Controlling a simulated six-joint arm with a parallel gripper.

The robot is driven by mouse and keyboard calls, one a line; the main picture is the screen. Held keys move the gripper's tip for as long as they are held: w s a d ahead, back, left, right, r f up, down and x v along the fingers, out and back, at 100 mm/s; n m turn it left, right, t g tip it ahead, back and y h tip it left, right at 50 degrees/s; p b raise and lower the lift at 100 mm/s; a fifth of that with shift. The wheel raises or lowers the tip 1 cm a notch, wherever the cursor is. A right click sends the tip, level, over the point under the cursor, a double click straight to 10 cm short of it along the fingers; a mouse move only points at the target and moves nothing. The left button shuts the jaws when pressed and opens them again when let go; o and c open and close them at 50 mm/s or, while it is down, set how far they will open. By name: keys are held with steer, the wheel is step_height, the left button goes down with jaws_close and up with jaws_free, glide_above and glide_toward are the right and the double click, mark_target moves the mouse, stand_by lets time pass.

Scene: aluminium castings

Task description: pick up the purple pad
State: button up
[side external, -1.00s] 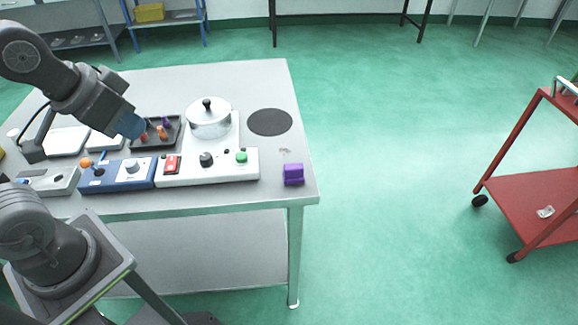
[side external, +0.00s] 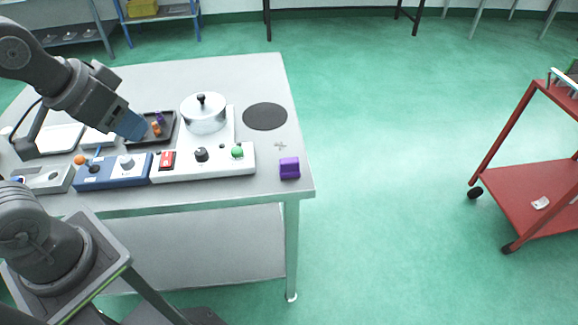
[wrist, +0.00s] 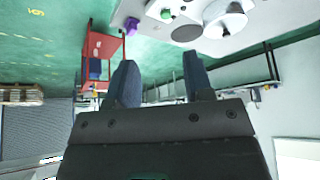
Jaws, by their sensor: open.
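The purple pad (side external: 289,168) is a small block on the table's front right corner, to the right of the white control box. It also shows in the wrist view (wrist: 131,23), at the top, beyond my fingers and left of the gap between them. My gripper (side external: 134,125) is over the left part of the table, well to the left of the pad and apart from it. In the wrist view my gripper (wrist: 158,72) has its two blue fingers spread, with nothing between them.
A white control box (side external: 203,163) with a green button and a blue box (side external: 113,172) line the front. A metal pot (side external: 203,113) and a dark tray (side external: 166,138) stand behind. A black disc (side external: 265,116) lies at right. A red cart (side external: 530,185) stands apart.

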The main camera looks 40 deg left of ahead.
steer(key=o, duration=0.6)
steer(key=shift+o, duration=0.2)
steer(key=n+g+y, duration=0.2)
steer(key=n+y, duration=0.1)
steer(key=n, duration=0.6)
glide_above(289, 161)
steer(key=s+d, duration=0.3)
steer(key=d, duration=0.1)
step_height(289, 161, down, 11)
steer(key=x, duration=0.8)
steer(key=shift+a+f, duration=0.3)
steer(key=shift+a, duration=0.1)
steer(key=shift+s+x, duration=0.2)
steer(key=shift+x, duration=1.1)
steer(key=shift+s+x, duration=0.15)
steer(key=shift+x, duration=1.15)
